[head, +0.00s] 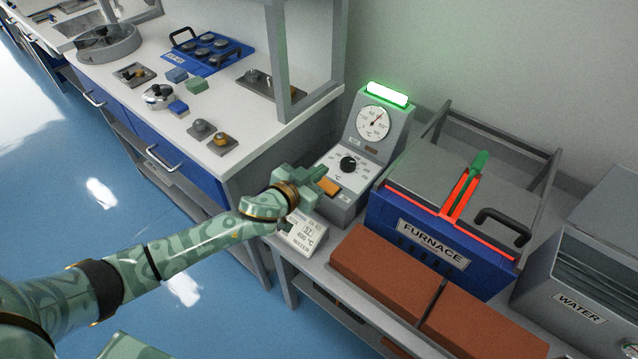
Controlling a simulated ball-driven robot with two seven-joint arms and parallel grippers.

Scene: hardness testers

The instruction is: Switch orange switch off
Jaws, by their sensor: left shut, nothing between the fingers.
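The orange switch (330,187) is on the lower front of a grey control unit (345,205), below a black knob (348,164) and a round dial gauge (373,122). A bar lamp (387,94) on top of the unit glows green. My left gripper (318,179) is shut and empty, with its fingertips at the orange switch. From this view I cannot tell whether they touch it. The gripper hides part of the switch and the panel around it. My right gripper is not in view.
A blue furnace (440,236) with glowing red edges stands right of the unit, with brown bricks (385,268) before it. A water tank (578,308) is at far right. A white display (303,235) sits below my gripper. A workbench (235,95) with small parts is at left.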

